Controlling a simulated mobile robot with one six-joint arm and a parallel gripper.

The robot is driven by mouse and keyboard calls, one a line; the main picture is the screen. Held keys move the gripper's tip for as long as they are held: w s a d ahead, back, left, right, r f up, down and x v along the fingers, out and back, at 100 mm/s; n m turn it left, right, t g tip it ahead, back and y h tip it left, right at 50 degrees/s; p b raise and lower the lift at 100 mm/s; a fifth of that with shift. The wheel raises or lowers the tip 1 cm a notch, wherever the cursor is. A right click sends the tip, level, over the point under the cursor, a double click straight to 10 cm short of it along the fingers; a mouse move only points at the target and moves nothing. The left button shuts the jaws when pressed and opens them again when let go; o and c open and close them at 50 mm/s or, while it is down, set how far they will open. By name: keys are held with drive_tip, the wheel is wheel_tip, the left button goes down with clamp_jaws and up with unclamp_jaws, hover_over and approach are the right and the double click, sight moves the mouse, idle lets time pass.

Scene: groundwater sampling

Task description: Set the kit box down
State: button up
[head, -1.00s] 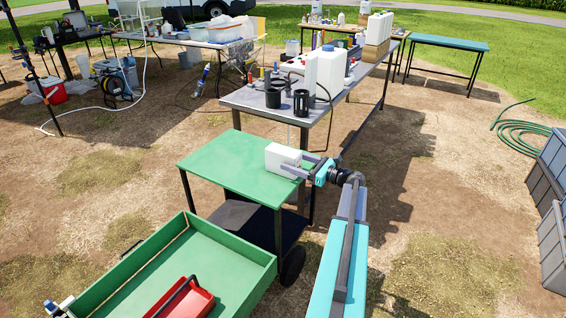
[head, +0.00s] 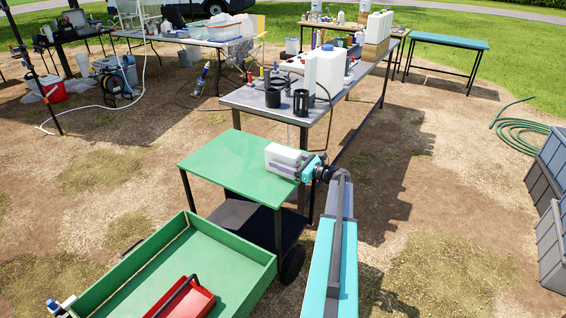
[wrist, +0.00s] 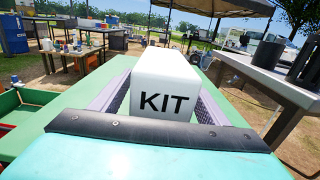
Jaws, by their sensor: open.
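The kit box (head: 283,157) is a white block at the right side of the green cart top (head: 222,162). It appears to sit upright on that surface. In the wrist view its near face reads "KIT" (wrist: 165,103). My gripper (head: 296,160) comes in from the right, with one finger along each side of the box. The underside of the box is hidden.
A grey table (head: 257,101) with black holders and white jugs stands just behind the cart. A green tray (head: 232,262) with a red toolbox (head: 190,300) lies in front. The left part of the cart top is bare.

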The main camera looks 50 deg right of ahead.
sight(283, 151)
drive_tip(key=shift+c, duration=0.5)
drive_tip(key=c, duration=1.3)
drive_tip(key=shift+r, duration=0.15)
drive_tip(key=shift+r+b, duration=0.4)
drive_tip(key=shift+r, duration=0.95)
drive_tip(key=shift+s+a+r, duration=0.2)
drive_tip(key=shift+r, duration=0.1)
drive_tip(key=s+a, duration=0.3)
drive_tip(key=s+a+r+b, duration=0.1)
drive_tip(key=s+a, duration=0.3)
drive_tip(key=s+a+b, duration=0.1)
drive_tip(key=s+a, duration=0.2)
drive_tip(key=s, duration=0.1)
drive_tip(key=shift+s+a+r, duration=0.2)
drive_tip(key=shift+s, duration=0.05)
